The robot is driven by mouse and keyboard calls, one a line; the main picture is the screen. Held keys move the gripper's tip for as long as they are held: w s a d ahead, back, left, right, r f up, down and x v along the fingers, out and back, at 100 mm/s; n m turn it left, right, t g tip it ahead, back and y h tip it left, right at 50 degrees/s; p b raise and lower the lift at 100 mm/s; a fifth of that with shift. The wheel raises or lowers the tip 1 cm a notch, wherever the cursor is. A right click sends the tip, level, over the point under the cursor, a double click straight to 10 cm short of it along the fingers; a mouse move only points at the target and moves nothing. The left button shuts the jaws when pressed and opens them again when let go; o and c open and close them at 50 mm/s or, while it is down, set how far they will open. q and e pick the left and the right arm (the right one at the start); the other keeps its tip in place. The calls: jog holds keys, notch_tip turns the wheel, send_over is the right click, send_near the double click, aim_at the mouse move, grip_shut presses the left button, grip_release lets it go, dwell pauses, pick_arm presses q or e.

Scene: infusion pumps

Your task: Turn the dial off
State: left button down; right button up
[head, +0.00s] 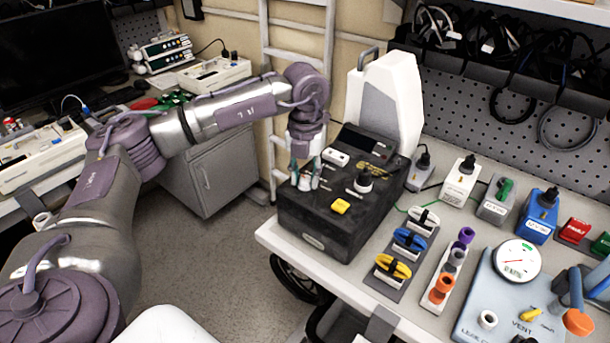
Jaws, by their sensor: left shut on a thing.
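The black box-shaped device (309,217) stands on the bench's left end. Its top panel carries a black dial (365,180) on a pale base, a white switch (335,158) and a yellow button (341,206). My left gripper (305,181) points down at the panel's left front corner. Its fingers are shut on a small control there, probably a dial, which is mostly hidden between the fingertips. I cannot tell its setting. My right gripper is out of view.
A white upright unit (397,95) stands behind the device. To the right are plugs, blue and yellow clips (393,266), and a pale panel with a round gauge (517,260). A ladder-like rack (297,40) stands behind my left arm. The floor left of the bench is open.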

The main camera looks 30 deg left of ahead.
aim_at(305, 179)
pick_arm(q)
jog(key=c, duration=0.8)
grip_release()
notch_tip(305, 179, up, 12)
dwell(0.5)
